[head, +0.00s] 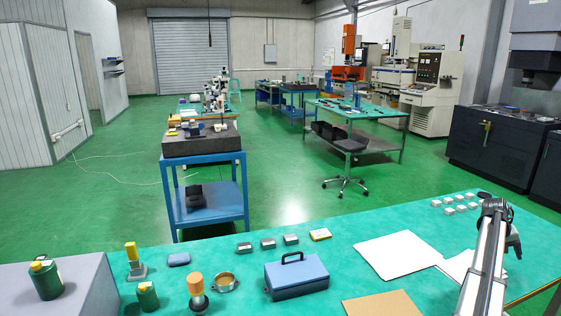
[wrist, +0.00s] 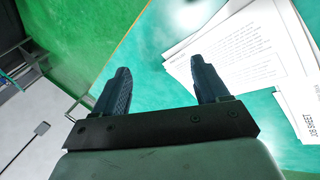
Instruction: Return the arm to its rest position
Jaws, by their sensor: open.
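My arm reaches in from the lower right of the head view, over the right end of the green-topped table (head: 240,277). In that view my gripper (head: 514,240) is mostly hidden behind the arm, near the table's right edge. In the wrist view my gripper (wrist: 163,84) shows two dark fingers set well apart, with nothing between them. The tabletop (wrist: 155,65) and the green floor lie beyond the fingertips. Printed sheets (wrist: 245,55) lie to the right of the right finger.
White paper (head: 398,254) lies left of my arm. Several small metal blocks (head: 460,208) stand behind it. A blue box (head: 296,275), a brown sheet (head: 383,304), an orange-topped item (head: 196,285) and a green canister (head: 46,280) are farther left. Bare tabletop lies between blocks and paper.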

